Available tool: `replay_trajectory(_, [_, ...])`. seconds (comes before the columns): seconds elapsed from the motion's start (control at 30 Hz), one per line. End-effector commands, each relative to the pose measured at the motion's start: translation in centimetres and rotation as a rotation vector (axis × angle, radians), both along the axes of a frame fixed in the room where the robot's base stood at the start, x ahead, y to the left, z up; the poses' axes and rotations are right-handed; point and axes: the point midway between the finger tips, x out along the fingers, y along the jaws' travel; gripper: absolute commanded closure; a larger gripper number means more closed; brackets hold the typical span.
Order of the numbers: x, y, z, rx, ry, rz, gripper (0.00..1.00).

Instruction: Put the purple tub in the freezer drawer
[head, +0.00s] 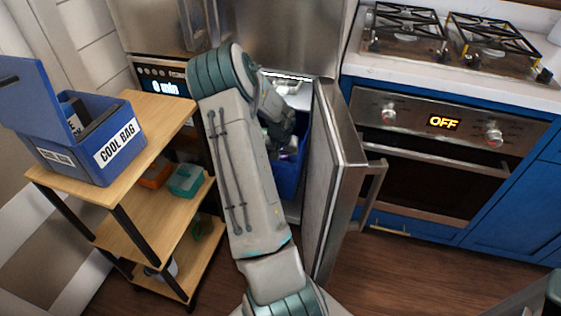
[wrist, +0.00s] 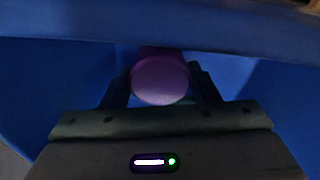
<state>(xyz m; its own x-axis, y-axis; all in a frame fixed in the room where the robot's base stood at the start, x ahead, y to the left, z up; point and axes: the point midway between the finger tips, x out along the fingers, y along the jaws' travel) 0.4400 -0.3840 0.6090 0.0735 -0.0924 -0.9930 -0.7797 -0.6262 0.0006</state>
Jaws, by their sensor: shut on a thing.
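The purple tub (wrist: 160,80) is between the two dark fingers of my gripper (wrist: 160,88) in the wrist view, and the fingers are shut on it. Blue plastic walls of the freezer drawer (wrist: 60,75) surround the tub and fingers; whether the tub touches the drawer floor cannot be told. In the head view the blue drawer (head: 290,180) shows inside the open freezer compartment, partly hidden by my arm. My gripper (head: 284,145) reaches down into it there, and its fingertips and the tub are mostly hidden.
The freezer door (head: 335,170) stands open right of my arm. A wooden trolley (head: 165,115) on the left carries a blue cool bag (head: 95,150), with orange and teal containers below. An oven (head: 440,150) with a hob is at right.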

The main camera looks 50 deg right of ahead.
Motion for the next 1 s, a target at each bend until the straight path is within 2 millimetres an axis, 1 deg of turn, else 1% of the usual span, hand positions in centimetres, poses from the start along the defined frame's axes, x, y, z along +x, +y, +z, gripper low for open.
replay_trajectory(0.23, [0.0,-0.1,-0.1,-0.001,-0.002,-0.001,0.74])
replay_trajectory(0.6, [0.1,0.0,-1.3,-0.001,-0.002,-0.002,0.74])
replay_trajectory(0.73, [0.1,0.0,-1.2,-0.001,-0.002,-0.001,0.74])
replay_trajectory(0.77, [0.0,0.0,-1.2,-0.001,-0.002,-0.001,0.37])
replay_trajectory(0.8, [0.0,0.0,-1.2,-0.001,-0.002,-0.001,0.26])
replay_trajectory(0.83, [0.0,0.0,-1.2,-0.001,-0.002,-0.001,0.24])
replay_trajectory(1.0, [0.0,0.0,-1.2,0.0,-0.001,-0.001,0.24])
